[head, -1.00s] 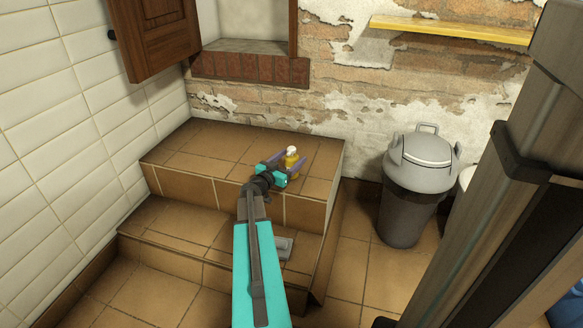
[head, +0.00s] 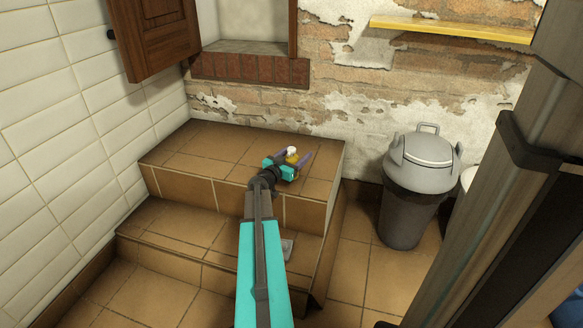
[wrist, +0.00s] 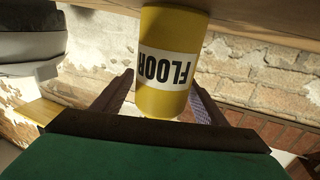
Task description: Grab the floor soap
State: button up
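The floor soap (head: 292,155) is a yellow bottle with a white cap, standing on the upper tiled step. In the wrist view the bottle (wrist: 168,70) shows a white label reading "FLOOR", and its near end reaches between my fingers. My gripper (head: 294,159) is at the bottle on the upper step. In the wrist view my gripper (wrist: 163,100) is open, with one finger on each side of the bottle and a visible gap at each side. Part of the bottle is hidden behind my gripper in the head view.
The tiled upper step (head: 200,160) is otherwise clear. A grey object (head: 287,249) lies on the lower step, partly behind my arm. A grey lidded bin (head: 415,190) stands to the right. A yellow shelf (head: 450,28) is on the brick wall, and a wooden shutter (head: 155,40) hangs at the upper left.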

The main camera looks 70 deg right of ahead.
jog(key=c, duration=1.2)
jog(key=shift+r, duration=0.1)
notch_tip(320, 180, up, 28)
jog(key=p, duration=0.9)
